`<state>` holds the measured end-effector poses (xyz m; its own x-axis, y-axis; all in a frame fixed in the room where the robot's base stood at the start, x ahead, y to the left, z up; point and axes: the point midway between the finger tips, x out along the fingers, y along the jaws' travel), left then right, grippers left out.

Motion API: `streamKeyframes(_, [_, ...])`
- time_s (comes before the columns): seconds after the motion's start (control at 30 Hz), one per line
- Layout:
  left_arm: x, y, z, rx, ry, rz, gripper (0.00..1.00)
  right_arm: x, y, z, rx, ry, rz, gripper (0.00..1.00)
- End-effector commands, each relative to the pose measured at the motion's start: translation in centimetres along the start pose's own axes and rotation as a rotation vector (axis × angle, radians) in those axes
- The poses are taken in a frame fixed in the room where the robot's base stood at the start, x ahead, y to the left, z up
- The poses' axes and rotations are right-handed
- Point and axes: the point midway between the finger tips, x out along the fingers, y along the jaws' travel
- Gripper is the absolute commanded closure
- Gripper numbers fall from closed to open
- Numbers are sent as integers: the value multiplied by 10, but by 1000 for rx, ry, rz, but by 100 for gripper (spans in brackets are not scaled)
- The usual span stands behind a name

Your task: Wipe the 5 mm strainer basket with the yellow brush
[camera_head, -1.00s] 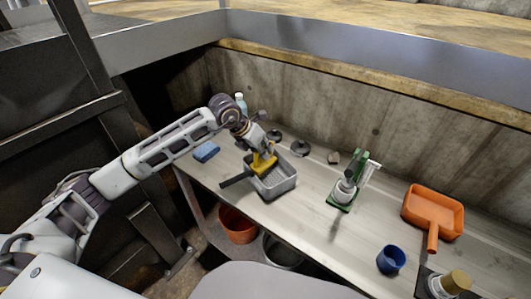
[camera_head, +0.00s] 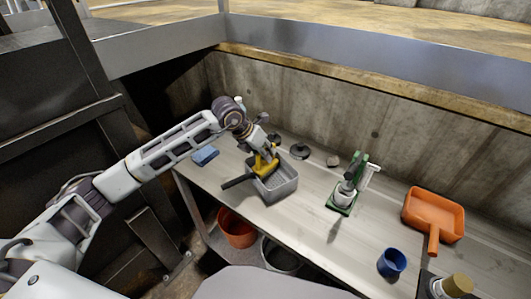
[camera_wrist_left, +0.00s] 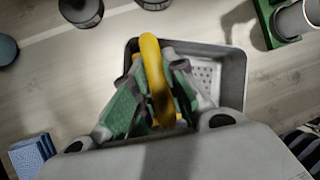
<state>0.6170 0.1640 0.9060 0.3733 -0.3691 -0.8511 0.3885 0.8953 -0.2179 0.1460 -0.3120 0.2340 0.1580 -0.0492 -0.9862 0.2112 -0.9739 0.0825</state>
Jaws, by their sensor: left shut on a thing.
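The strainer basket (camera_head: 285,188) is a grey rectangular tub with a dark handle pointing left, standing on the bench. Its perforated floor (camera_wrist_left: 205,75) shows in the left wrist view. My left gripper (camera_head: 264,160) is shut on the yellow brush (camera_head: 262,167) above and partly inside the basket. The brush's curved yellow handle (camera_wrist_left: 152,65) rises between the fingers in the left wrist view. The brush's lower end is mostly hidden, so I cannot tell whether it touches the basket floor. My right gripper is not in view.
A blue sponge (camera_head: 205,155) lies left of the basket. Dark round pieces (camera_head: 299,151) lie behind it. A green-based device (camera_head: 345,194), an orange dustpan (camera_head: 433,212) and a blue cup (camera_head: 392,262) stand to the right. An orange bucket (camera_head: 237,229) is below the bench.

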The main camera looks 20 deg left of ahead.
Motion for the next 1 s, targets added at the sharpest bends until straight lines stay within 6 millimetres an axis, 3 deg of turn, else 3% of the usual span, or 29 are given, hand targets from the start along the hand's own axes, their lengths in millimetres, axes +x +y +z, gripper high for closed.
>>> streamKeyframes(0.7, [1,-33,-19,1,10,-2,100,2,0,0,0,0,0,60])
streamKeyframes(1.0, [0,-38,-21,-1,9,-1,100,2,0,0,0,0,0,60])
